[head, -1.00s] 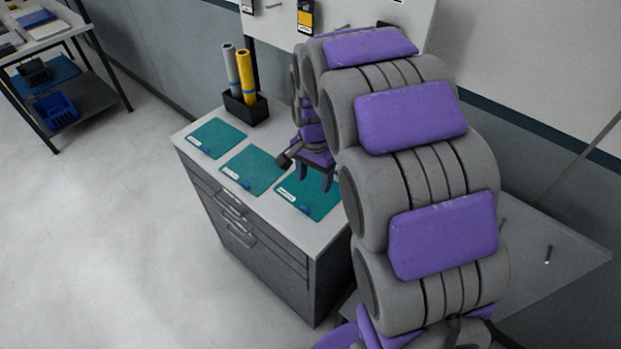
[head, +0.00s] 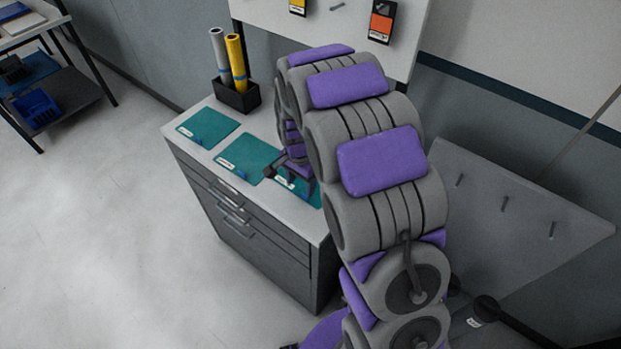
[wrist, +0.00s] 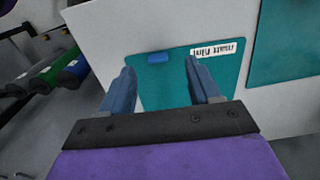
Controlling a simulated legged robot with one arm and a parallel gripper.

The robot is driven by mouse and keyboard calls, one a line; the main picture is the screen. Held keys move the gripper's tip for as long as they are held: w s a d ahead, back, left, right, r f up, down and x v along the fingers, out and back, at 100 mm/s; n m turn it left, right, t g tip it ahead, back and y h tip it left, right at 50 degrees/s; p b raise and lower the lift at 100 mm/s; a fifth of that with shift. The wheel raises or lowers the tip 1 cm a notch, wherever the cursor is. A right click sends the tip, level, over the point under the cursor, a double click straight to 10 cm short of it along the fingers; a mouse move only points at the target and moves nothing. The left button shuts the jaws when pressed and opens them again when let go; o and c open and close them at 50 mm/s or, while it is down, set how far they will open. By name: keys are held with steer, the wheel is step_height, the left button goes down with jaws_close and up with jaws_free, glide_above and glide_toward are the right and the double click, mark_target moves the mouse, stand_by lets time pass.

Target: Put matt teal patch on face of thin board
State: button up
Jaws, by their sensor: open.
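Three teal patches lie in a row on the grey cabinet top: a left one (head: 207,127), a middle one (head: 245,157) and a right one (head: 312,193), partly hidden by my arm. My gripper (wrist: 160,66) is open and empty, pointing down above one patch (wrist: 165,90), seemingly the right one. This patch has a blue tab (wrist: 158,57) between my fingertips and a white label (wrist: 217,53), upside down; it seems to start with "matt", the rest is unclear. Contact cannot be told. I cannot tell which panel is the thin board.
A black holder (head: 238,97) with a grey and a yellow roll stands at the cabinet's back. A grey sloping panel with pegs (head: 520,220) is at right. A pale wall board (head: 330,30) holds hanging packets. A shelf cart (head: 50,90) stands far left. The floor is clear.

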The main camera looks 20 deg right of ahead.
mark_target(303, 194)
steer(key=shift+a+f, duration=0.4)
steer(key=shift+a, duration=0.2)
steer(key=d+f, duration=0.1)
steer(key=f, duration=0.1)
steer(key=d+f+b, duration=0.1)
steer(key=d+f, duration=0.1)
steer(key=shift+d+f+b, duration=0.15)
steer(key=shift+f+b, duration=0.15)
steer(key=shift+f, duration=0.1)
steer(key=shift+a, duration=0.7)
steer(key=shift+c, duration=0.2)
steer(key=shift+a, duration=0.25)
steer(key=shift+c, duration=0.7)
steer(key=c, duration=0.3)
steer(key=shift+d, duration=0.5)
steer(key=c, duration=0.3)
steer(key=shift+d, duration=0.2)
steer(key=c, duration=0.3)
steer(key=shift+a, duration=0.5)
jaws_close()
